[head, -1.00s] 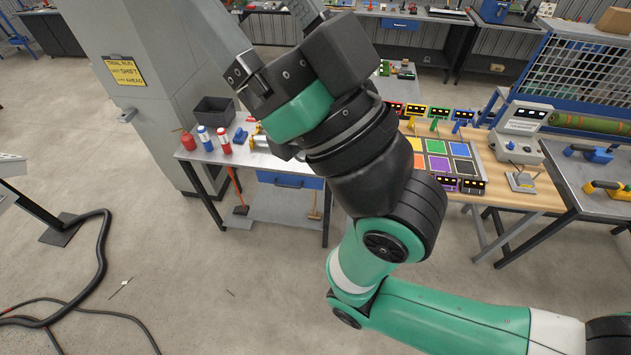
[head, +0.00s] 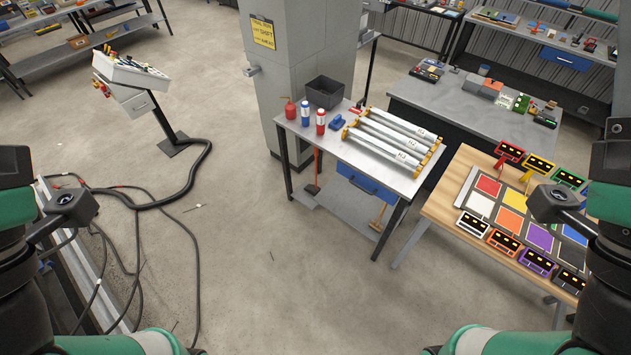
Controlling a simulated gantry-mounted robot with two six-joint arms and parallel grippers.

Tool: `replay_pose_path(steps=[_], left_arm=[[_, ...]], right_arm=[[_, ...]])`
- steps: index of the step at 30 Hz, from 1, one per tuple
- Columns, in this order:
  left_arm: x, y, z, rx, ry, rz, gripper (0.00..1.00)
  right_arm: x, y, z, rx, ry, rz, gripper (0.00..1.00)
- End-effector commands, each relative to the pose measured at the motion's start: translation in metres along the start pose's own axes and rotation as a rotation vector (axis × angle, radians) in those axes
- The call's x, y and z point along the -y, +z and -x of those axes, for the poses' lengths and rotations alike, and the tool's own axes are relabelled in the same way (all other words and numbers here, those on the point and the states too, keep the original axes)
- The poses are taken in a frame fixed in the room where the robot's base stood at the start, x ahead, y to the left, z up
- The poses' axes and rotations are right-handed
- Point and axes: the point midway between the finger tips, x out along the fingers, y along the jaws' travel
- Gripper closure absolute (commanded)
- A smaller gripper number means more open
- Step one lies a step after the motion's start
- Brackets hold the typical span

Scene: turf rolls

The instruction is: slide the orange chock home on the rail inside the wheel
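I do not see the orange chock, its rail or the wheel in the head view. My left gripper (head: 45,230) is at the left edge, partly cut off, and its fingertips do not show clearly. My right gripper (head: 578,222) is at the right edge, in front of the wooden table's right part. Its fingertips are also unclear. I see nothing held in either gripper.
A steel table (head: 374,153) carries several rollers (head: 395,138), bottles and a dark bin (head: 324,92). A wooden table (head: 447,207) holds coloured squares and small signs. A metal frame (head: 85,268) and black cables (head: 137,205) lie left.

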Motion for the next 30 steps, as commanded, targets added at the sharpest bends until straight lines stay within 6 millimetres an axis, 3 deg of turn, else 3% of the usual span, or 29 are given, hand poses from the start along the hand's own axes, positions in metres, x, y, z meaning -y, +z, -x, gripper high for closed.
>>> replay_pose_path(steps=[12,24,30], left_arm=[[0.0000,0.0000,0.0000,0.000,0.000,0.000,0.98],[0.0000,0.0001,0.0000,0.000,0.000,0.000,0.26],[0.0000,0.0001,0.0000,0.000,0.000,0.000,0.26]], right_arm=[[0.0000,0.0000,0.0000,0.000,0.000,0.000,0.26],[-0.0001,0.0000,0.0000,0.000,0.000,0.000,0.26],[0.0000,-0.0001,0.0000,0.000,0.000,0.000,0.26]])
